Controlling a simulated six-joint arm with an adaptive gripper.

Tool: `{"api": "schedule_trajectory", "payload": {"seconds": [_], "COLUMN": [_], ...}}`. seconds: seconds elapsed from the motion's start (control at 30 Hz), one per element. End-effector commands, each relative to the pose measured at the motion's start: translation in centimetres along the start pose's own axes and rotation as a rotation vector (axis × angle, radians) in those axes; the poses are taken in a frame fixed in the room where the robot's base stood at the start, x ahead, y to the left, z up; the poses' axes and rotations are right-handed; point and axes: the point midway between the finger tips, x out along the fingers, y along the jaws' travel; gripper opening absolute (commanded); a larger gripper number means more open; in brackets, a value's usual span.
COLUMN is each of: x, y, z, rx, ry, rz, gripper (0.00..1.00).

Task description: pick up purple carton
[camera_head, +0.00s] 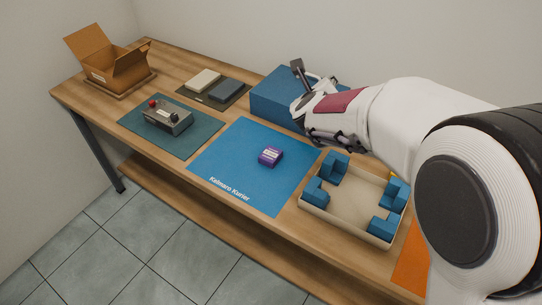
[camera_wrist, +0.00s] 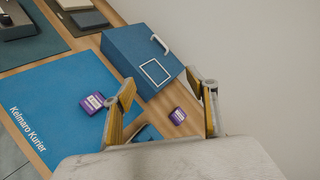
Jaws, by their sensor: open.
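A small purple carton (camera_head: 270,157) with a white label lies on the blue mat; it also shows in the wrist view (camera_wrist: 93,103), left of my left finger. A second small purple item (camera_wrist: 178,116) with a pale label lies on bare wood beside the blue box. It appears between my fingers in the wrist view and is hidden in the head view. My gripper (camera_wrist: 168,90) is open and empty. In the head view my gripper (camera_head: 335,138) is above the table, to the right of the mat.
A blue box (camera_head: 283,100) with a handle stands at the back, close to my gripper. A beige tray (camera_head: 350,238) with blue corner blocks is at front right. A grey device (camera_head: 167,118), two flat boxes (camera_head: 203,79) and an open cardboard box (camera_head: 112,72) are at left.

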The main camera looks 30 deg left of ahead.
Motion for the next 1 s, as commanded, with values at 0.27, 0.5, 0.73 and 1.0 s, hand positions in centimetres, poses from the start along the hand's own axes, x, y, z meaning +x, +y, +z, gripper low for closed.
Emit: {"api": "schedule_trajectory", "payload": {"seconds": [0.27, 0.5, 0.73, 1.0], "x": [3.9, 6.1, 7.3, 7.4], "y": [6.1, 11.6, 17.1, 23.4], "z": [0.2, -0.8, -2.6, -5.6], "rx": [0.252, 0.457, 0.638, 0.819], "ry": [0.031, 0.058, 0.077, 0.085], "rz": [-0.065, -0.137, -0.223, -0.335], "gripper": [0.58, 0.58, 0.58, 0.58]}}
